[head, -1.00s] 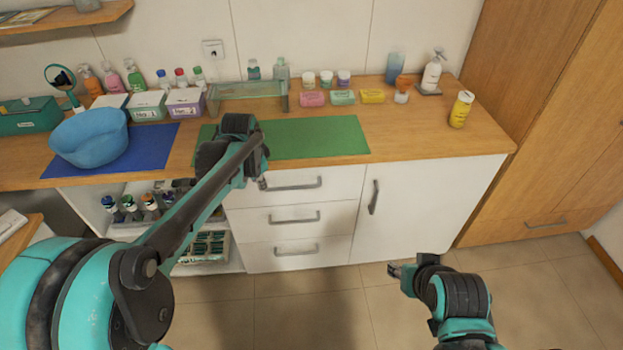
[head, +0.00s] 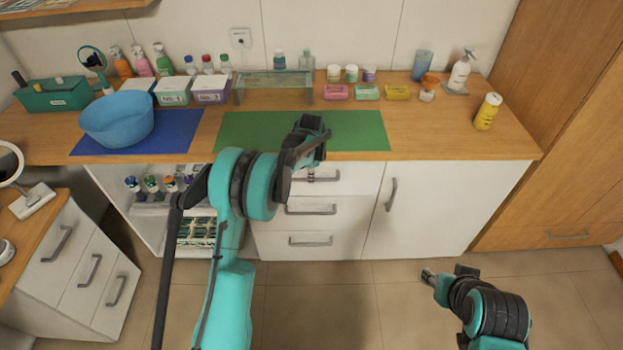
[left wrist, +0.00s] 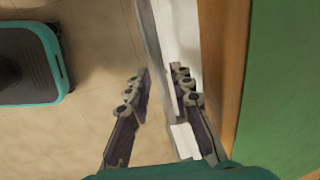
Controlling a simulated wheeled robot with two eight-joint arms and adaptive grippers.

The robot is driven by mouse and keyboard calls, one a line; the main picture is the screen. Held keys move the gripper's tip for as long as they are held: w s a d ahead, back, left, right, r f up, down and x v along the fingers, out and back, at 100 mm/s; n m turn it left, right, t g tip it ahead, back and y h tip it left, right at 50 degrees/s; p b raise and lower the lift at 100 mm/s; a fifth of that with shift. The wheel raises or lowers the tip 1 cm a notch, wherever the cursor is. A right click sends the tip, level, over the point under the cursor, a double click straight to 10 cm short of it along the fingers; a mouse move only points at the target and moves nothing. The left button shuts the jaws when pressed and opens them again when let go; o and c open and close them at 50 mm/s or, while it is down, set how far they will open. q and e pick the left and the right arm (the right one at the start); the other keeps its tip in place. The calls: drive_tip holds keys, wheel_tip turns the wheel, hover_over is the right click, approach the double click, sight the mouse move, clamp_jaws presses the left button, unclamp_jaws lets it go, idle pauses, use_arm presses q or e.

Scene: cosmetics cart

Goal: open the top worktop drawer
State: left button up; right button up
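The top worktop drawer (head: 352,181) is the uppermost white drawer front under the wooden worktop, and looks closed. Its grey bar handle (head: 327,179) is partly hidden behind my left gripper (head: 310,172) in the head view. In the left wrist view, the handle (left wrist: 157,55) runs between the two fingers of my left gripper (left wrist: 160,85). The fingers stand apart, one on each side of the bar, with a visible gap on the left finger's side. My right gripper (head: 428,276) hangs low over the floor, away from the cabinet; its finger opening is too small to judge.
Two more drawers sit below, with a cupboard door (head: 440,205) to their right and an open shelf on the left. A green mat (head: 360,130) and a blue bowl (head: 117,118) are on the worktop. A small drawer unit (head: 75,265) stands at left. The floor in front is free.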

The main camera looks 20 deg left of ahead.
use_arm(q)
drive_tip(key=shift+w+a+f, duration=0.1)
drive_tip(key=shift+f, duration=0.65)
clamp_jaws()
